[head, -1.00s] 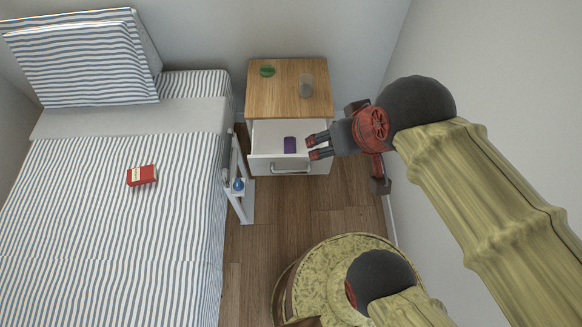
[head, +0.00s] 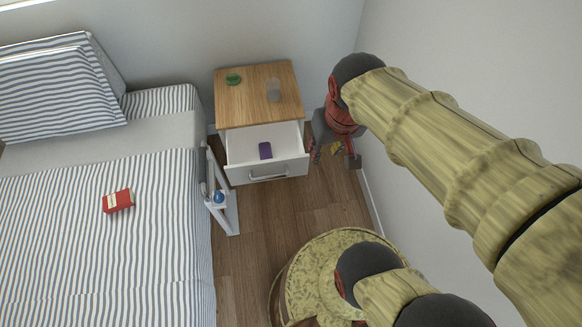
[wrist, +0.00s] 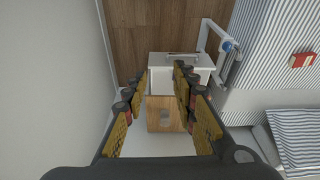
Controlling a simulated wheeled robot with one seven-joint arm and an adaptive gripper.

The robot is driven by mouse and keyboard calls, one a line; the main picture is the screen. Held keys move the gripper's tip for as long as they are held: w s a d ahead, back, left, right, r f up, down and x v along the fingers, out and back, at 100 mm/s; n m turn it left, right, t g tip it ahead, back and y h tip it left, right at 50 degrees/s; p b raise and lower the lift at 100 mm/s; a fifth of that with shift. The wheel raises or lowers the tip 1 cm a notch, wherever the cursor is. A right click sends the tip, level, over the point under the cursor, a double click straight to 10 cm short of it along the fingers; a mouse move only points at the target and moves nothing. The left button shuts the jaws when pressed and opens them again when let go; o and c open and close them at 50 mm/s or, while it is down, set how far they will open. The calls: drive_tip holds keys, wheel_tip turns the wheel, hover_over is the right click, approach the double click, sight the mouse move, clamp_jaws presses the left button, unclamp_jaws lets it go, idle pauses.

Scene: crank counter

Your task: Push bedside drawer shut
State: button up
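The bedside drawer (head: 267,172) is white with a metal bar handle (head: 268,177). It stands pulled out from the nightstand with a wooden top (head: 250,98), and a small purple object (head: 265,150) lies inside. My gripper (head: 325,150) is just right of the drawer, partly hidden behind my arm. In the wrist view, the two fingers (wrist: 160,82) are spread apart with nothing between them. The drawer front (wrist: 182,75) and its handle show beyond the fingertips. I see no clear contact with the drawer.
A green dish (head: 233,79) and a clear glass (head: 273,91) stand on the nightstand. A white rail (head: 224,190) with a blue item (head: 218,197) stands beside the striped bed (head: 90,260), which holds a red box (head: 118,201). A wall is close on the right.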

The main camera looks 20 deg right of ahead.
drive_tip(key=d+f+m+g, duration=0.1)
drive_tip(key=f, duration=0.2)
drive_tip(key=d+f+m+g+y, duration=0.1)
drive_tip(key=f, duration=0.2)
drive_tip(key=d+f+m+g, duration=0.1)
drive_tip(key=f, duration=0.2)
drive_tip(key=shift+w+d+f+g+y, duration=0.3)
drive_tip(key=shift+d+y, duration=0.1)
clamp_jaws()
drive_tip(key=w+a+f+m+t+y, duration=0.1)
drive_tip(key=a+f+m+t+y, duration=0.45)
drive_tip(key=f+m, duration=0.95)
drive_tip(key=w+f+m+t+y, duration=0.1)
drive_tip(key=f+m+t+y, duration=0.1)
drive_tip(key=f+m+y, duration=1.25)
drive_tip(key=w+d+f+m+t+h+p, duration=0.1)
drive_tip(key=w+f+m+t+h, duration=0.1)
drive_tip(key=f+m+t+h, duration=0.25)
drive_tip(key=w+d+f+m+t+h, duration=0.1)
drive_tip(key=w+f+m+t+h, duration=0.15)
drive_tip(key=f+h, duration=0.4)
drive_tip(key=w+d+m+t+h, duration=0.1)
drive_tip(key=w+d+m+t, duration=0.1)
drive_tip(key=w+d+m, duration=0.3)
drive_tip(key=shift+d+m, duration=0.65)
drive_tip(key=shift+d, duration=0.05)
